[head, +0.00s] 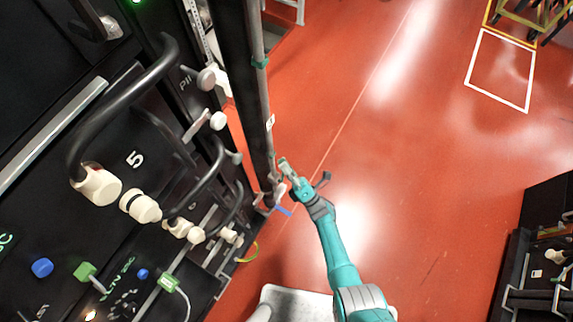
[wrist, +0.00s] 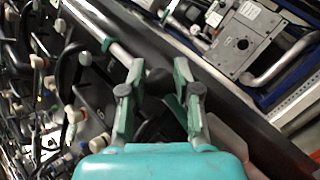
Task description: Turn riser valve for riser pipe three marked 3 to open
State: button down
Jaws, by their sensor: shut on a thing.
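The riser pipe (head: 262,95) is a thin grey pipe running down beside a thick dark post in the head view. A small white tag (head: 270,122) is on it; its mark is too small to read surely. My teal gripper (head: 284,172) is at the pipe's lower end, at the riser valve, whose details are mostly hidden. A blue piece (head: 283,210) shows just below the gripper. In the wrist view, my gripper's fingers (wrist: 160,98) stand either side of a dark rounded part (wrist: 159,79) and are shut on the valve; its handle angle cannot be told.
A black battery rack (head: 60,140) with thick cables and pale connectors stands close on the left. Open red floor (head: 430,190) lies to the right. Another dark rack (head: 540,240) stands at the right edge. The wrist view shows a grey metal box (wrist: 243,42) behind.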

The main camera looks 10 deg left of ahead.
jog(key=shift+s+a, duration=0.15)
jog(key=shift+a, duration=0.05)
jog(key=c, duration=0.8)
grip_release()
jog(key=shift+d, duration=0.1)
jog(key=shift+d+f, duration=0.15)
jog(key=shift+f, duration=0.05)
jog(key=shift+v, duration=3.5)
